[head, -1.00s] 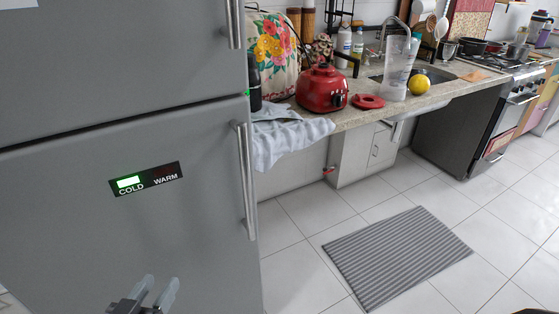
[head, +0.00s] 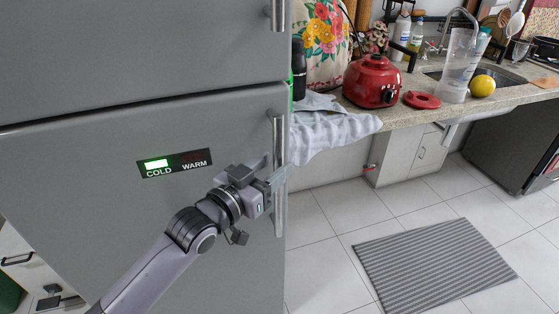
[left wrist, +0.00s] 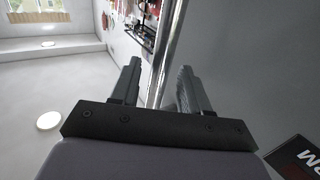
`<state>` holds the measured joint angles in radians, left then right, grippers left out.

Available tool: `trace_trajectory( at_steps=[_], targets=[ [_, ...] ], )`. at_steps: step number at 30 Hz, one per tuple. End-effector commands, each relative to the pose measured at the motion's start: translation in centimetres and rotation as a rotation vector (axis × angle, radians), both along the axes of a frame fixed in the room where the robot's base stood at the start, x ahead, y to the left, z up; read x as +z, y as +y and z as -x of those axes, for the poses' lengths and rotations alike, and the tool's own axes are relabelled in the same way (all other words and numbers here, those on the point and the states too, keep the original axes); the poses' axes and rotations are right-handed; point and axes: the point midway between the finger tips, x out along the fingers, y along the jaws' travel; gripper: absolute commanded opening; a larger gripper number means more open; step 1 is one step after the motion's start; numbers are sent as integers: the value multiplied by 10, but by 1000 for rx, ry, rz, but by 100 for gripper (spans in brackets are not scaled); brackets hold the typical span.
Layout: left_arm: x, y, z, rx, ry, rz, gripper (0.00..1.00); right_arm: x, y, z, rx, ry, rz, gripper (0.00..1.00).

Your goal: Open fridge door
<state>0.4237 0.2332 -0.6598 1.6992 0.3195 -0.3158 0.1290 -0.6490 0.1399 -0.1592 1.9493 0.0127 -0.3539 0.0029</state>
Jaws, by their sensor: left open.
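The grey fridge's lower door (head: 110,230) fills the left of the head view and looks closed. Its vertical metal handle (head: 279,217) runs along the door's right edge. My left gripper (head: 276,174) is at the lower half of this handle. In the left wrist view the handle (left wrist: 166,50) passes between the two open fingers of my left gripper (left wrist: 157,72), with gaps beside it. The upper door (head: 140,40) is also closed and has its own handle (head: 278,12).
A counter right of the fridge holds a red blender base (head: 371,82), a clear jug (head: 459,65) and a yellow fruit (head: 482,86). A grey cloth (head: 335,130) hangs over its edge near the handle. A striped mat (head: 435,262) lies on the otherwise open tiled floor.

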Motion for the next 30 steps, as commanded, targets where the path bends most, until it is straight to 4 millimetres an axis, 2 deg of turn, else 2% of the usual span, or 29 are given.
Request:
trace_trajectory(
  at_steps=[7, 18, 22, 23, 30],
  targets=[
    [0, -13, -16, -1, -1, 1, 46, 1, 0, 0, 0, 0, 0, 43],
    [0, -15, -18, -1, 0, 0, 46, 1, 0, 0, 1, 0, -1, 43],
    [0, -15, -18, 0, 0, 0, 4, 1, 0, 0, 1, 0, -1, 43],
    [0, -14, -18, 0, 0, 0, 0, 1, 0, 0, 1, 0, -1, 43],
    [0, -14, -18, -1, 0, 0, 0, 1, 0, 0, 0, 0, 0, 43]
  ],
)
